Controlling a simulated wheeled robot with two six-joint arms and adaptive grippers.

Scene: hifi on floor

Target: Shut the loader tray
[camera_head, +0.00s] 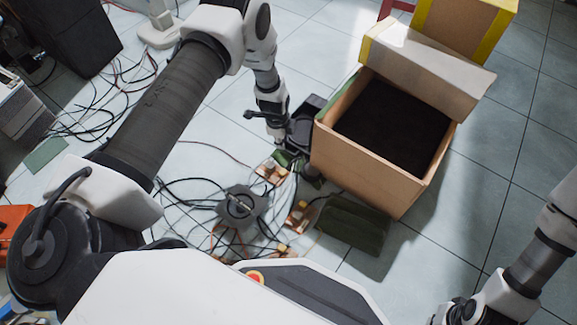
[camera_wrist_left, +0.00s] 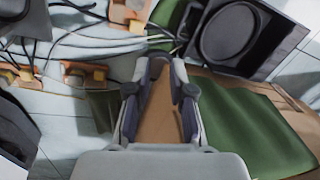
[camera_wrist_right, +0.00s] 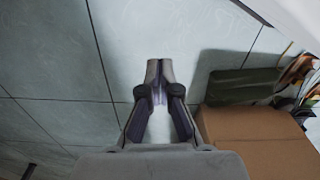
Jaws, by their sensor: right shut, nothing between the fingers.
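A dark slab with a round recess (camera_wrist_left: 232,36) lies at the upper right of the left wrist view; it looks like the loader tray, but I cannot be sure. In the head view a black unit (camera_head: 306,112) beside the cardboard box is partly covered by my left gripper (camera_head: 311,172). My right gripper (camera_wrist_right: 159,68) is shut and empty above the tiled floor, at the head view's lower right edge (camera_head: 452,314).
An open cardboard box (camera_head: 357,168) with a dark inside stands right of the left gripper. Circuit boards and loose cables (camera_head: 240,207) and a dark green piece (camera_head: 352,226) lie in front. Another box (camera_head: 460,25) stands behind. Tiles at the right (camera_head: 500,150) are clear.

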